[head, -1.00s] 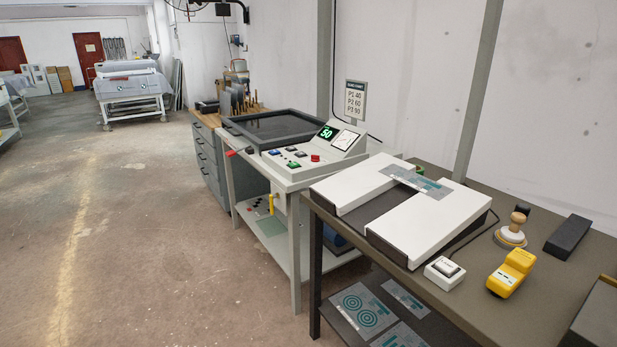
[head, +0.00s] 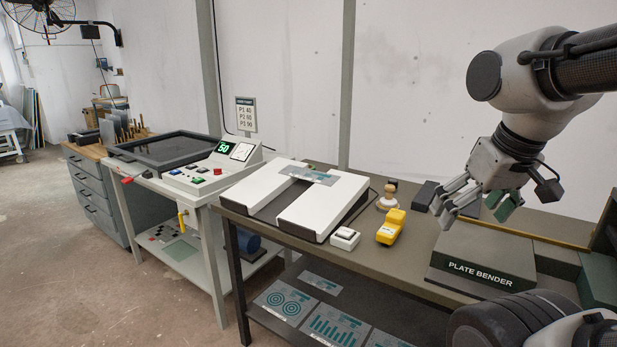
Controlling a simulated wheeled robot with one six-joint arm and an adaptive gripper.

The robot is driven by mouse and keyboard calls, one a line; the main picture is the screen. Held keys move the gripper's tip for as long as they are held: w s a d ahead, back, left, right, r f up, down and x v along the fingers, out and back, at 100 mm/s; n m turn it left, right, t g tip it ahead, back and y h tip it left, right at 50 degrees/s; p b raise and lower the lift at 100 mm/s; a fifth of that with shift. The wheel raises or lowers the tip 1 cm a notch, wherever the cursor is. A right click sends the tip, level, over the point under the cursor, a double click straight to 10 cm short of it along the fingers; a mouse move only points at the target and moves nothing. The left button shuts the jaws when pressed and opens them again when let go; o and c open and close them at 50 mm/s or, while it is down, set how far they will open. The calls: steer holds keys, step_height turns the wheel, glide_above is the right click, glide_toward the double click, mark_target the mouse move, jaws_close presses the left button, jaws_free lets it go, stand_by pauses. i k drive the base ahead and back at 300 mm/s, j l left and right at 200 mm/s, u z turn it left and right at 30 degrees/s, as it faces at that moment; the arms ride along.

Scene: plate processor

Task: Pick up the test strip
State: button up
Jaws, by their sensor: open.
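A thin strip with teal and grey print (head: 309,175) lies at the back of the white two-panel device (head: 322,210), across the dark channel between its panels. I take it as the test strip. A smaller printed strip (head: 320,283) lies on the lower shelf, so I cannot be fully sure which is meant. My gripper (head: 472,208) is open and empty, fingers pointing down, above the table at the right. It is well to the right of the strip on the device, above and behind the plate bender.
A yellow handheld device (head: 391,227), a white switch box (head: 345,238) and a wooden-handled stamp (head: 388,196) stand between device and gripper. The plate bender (head: 482,267) is at right. A control console (head: 212,172) stands left. Printed plates (head: 287,302) lie on the shelf.

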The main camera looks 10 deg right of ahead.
mark_target(308, 175)
steer(key=i+j+z, duration=0.3)
steer(key=j, duration=0.25)
steer(key=i+j+z, duration=0.1)
steer(key=i+j, duration=0.2)
steer(key=i+j+z, duration=0.15)
steer(key=j, duration=0.2)
steer(key=i+j+z, duration=0.15)
steer(key=j, duration=0.2)
steer(key=i+j+z, duration=0.15)
steer(key=j, duration=0.2)
steer(key=i+j+z, duration=0.1)
steer(key=j, duration=0.3)
steer(key=i+j+z, duration=0.15)
steer(key=j, duration=0.25)
steer(key=k+l, duration=0.05)
